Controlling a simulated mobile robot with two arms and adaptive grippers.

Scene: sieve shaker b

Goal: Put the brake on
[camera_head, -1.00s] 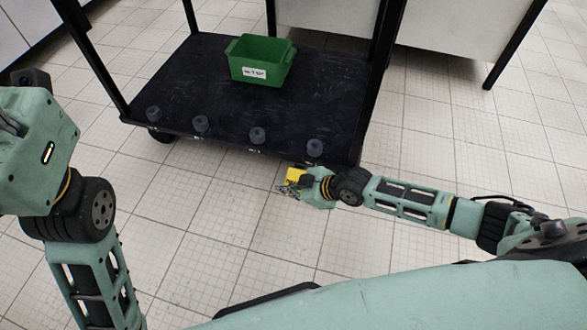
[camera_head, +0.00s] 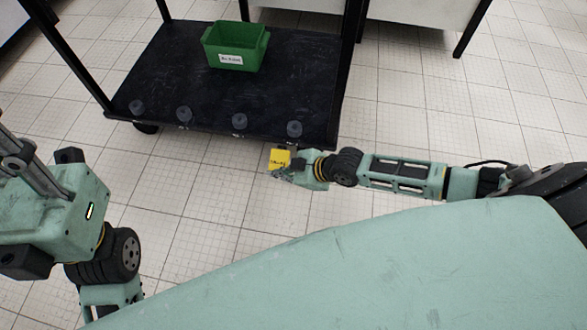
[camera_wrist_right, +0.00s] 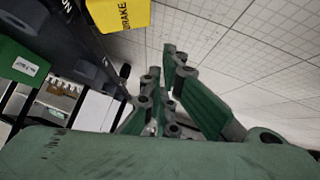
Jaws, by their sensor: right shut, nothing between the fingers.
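The yellow brake tab (camera_head: 279,159) sits low at the front edge of the black cart (camera_head: 225,140), near its right front corner. In the right wrist view the tab (camera_wrist_right: 118,14) shows the word BRAKE at the top. My right gripper (camera_head: 285,178) is just in front of and below the tab in the head view. In the right wrist view its fingers (camera_wrist_right: 165,75) are shut and empty, beside the tab; I cannot tell whether they touch it. My left gripper (camera_head: 14,155) is partly cut off at the left edge, away from the cart.
A green labelled bin (camera_head: 236,47) stands on the cart shelf, with several dark round knobs (camera_head: 184,114) along its front edge. A caster (camera_head: 146,127) shows below the left front corner. Tiled floor (camera_head: 430,130) is clear to the right.

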